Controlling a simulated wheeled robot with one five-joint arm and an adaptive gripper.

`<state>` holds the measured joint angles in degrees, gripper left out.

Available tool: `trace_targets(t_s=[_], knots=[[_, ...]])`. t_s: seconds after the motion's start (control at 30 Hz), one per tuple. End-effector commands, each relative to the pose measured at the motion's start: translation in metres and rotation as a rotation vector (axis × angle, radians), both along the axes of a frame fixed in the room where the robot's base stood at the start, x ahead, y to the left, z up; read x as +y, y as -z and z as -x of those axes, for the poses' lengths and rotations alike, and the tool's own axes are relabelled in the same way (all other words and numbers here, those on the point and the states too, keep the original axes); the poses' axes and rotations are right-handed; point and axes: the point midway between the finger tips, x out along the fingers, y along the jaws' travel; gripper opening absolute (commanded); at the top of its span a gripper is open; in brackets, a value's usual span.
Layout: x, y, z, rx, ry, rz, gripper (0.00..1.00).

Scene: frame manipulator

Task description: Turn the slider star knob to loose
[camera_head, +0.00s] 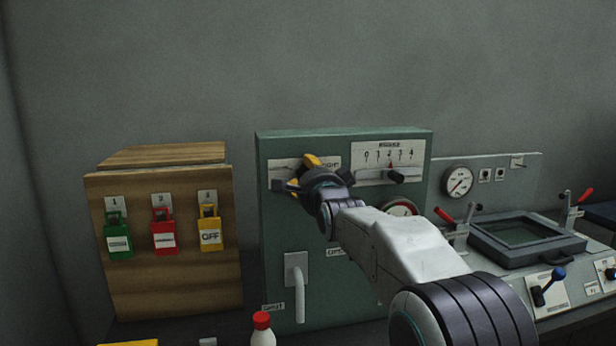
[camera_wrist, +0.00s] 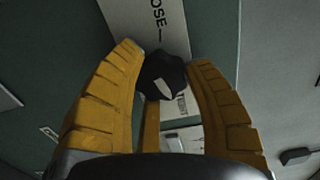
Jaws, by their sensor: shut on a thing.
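The star knob (camera_wrist: 160,70) is black and lobed, with a pale mark on its face. It sits on a pale label plate (camera_wrist: 148,22); letters reading "OSE" show above it and a smaller, partly hidden word shows below. My gripper (camera_wrist: 166,68) has its yellow fingers on both sides of the knob, shut on it. In the head view my gripper (camera_head: 311,176) is at the upper left of the green panel (camera_head: 280,235) and hides most of the knob.
A wooden box (camera_head: 170,285) with green, red and yellow locks stands left. A grey lever (camera_head: 298,290) juts from the panel below my gripper. A red-capped bottle (camera_head: 262,335) stands in front. A bench with a gauge (camera_head: 457,182) and a framed tray (camera_head: 530,238) is right.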

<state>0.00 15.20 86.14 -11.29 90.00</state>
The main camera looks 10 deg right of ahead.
Motion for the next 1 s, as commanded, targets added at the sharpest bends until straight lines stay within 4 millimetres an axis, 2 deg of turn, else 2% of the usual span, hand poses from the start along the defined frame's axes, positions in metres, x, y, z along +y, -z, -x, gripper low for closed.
trace_targets(t_s=[0.13, 0.47, 1.0], knots=[[0.0, -0.0007, 0.0, -0.002, 0.0, 0.0, 0.14], [0.0, 0.0004, 0.0, -0.003, 0.0, 0.064, 0.13], [0.0001, 0.0002, 0.0001, -0.006, 0.002, 0.524, 0.13]])
